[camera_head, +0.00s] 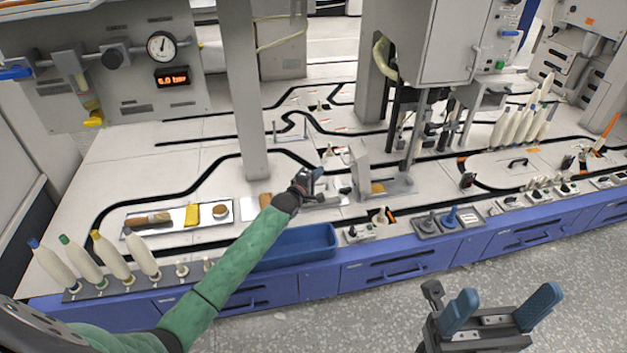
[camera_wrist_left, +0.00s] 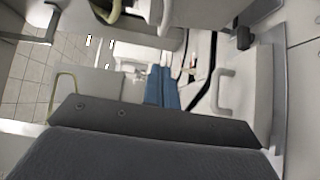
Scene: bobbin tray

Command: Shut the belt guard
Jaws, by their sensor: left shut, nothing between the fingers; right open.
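A light grey upright plate (camera_head: 360,165), which looks like the belt guard standing open, rises from a low base at the middle of the bench; I cannot be sure of its hinge side. My left gripper (camera_head: 318,174) is just left of it, shut and empty, apart from the plate as far as I can tell. In the left wrist view its blue fingers (camera_wrist_left: 163,87) lie together, left of a pale D-shaped handle (camera_wrist_left: 222,91) on a pale panel. My right gripper (camera_head: 502,308) is open and empty, in front of the bench over the floor.
A blue bin (camera_head: 297,247) sits at the bench's front edge under my left forearm. A tray with a brush (camera_head: 150,219) and a yellow block (camera_head: 192,215) lies to the left. Bobbins (camera_head: 85,262) stand at front left. A grey post (camera_head: 247,110) rises behind my left arm.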

